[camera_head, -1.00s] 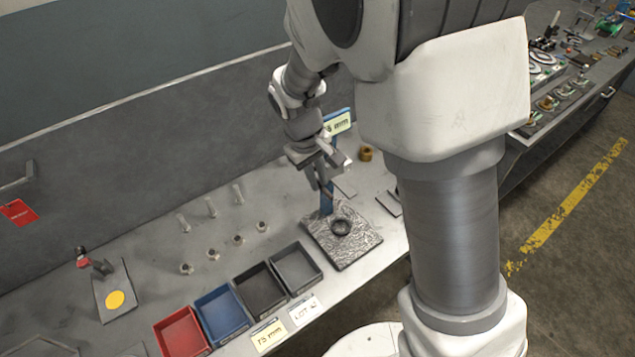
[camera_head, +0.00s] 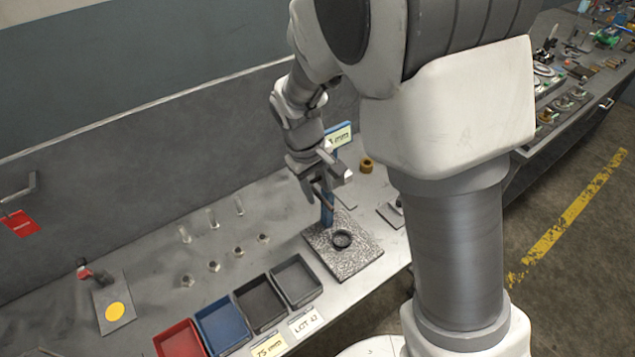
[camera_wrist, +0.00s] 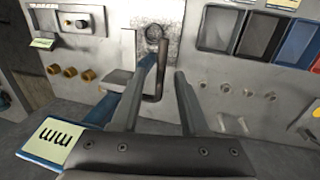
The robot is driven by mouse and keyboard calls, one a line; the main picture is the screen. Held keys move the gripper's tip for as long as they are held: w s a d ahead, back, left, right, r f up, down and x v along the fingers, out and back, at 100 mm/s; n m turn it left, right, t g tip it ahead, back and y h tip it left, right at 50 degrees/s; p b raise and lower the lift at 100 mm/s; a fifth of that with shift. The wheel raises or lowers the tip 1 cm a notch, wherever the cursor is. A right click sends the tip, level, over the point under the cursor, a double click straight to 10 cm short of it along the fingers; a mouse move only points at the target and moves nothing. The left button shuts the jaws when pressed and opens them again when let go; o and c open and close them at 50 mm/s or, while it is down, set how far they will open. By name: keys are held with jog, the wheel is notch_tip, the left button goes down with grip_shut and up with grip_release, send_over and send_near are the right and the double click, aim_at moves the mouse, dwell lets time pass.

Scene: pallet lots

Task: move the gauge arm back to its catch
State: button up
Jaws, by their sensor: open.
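The gauge stand has a blue post (camera_head: 327,212) with a pale "mm" label (camera_head: 338,136), rising at the back of a speckled plate (camera_head: 360,262). A black ring (camera_head: 342,239) sits on the plate. In the wrist view, a dark bent rod (camera_wrist: 161,65), seemingly the gauge arm, stands between the fingers of my gripper (camera_wrist: 162,73). The fingers are apart, with visible gaps to the rod. The label (camera_wrist: 57,145) shows at lower left there. In the head view my gripper (camera_head: 318,188) is beside the post, partly covering it. I cannot make out the catch.
Red (camera_head: 180,340), blue (camera_head: 222,325), black (camera_head: 260,302) and grey (camera_head: 296,280) trays line the bench front left of the plate. Several small metal pieces stand behind them. A brass-coloured part (camera_head: 366,165) is right of the post.

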notch_tip(320, 180, up, 17)
jog(key=s+a, duration=0.2)
jog(key=shift+a, duration=0.4)
jog(key=shift+d+r, duration=0.1)
jog(key=s+d+r+m+t+y, duration=0.1)
jog(key=s+d+m+t, duration=0.3)
jog(key=s+d, duration=1.1)
jog(key=s+m, duration=0.1)
jog(key=m, duration=0.1)
jog(key=shift+s+d+r+m+y, duration=0.15)
jog(key=shift+r+m+y, duration=0.25)
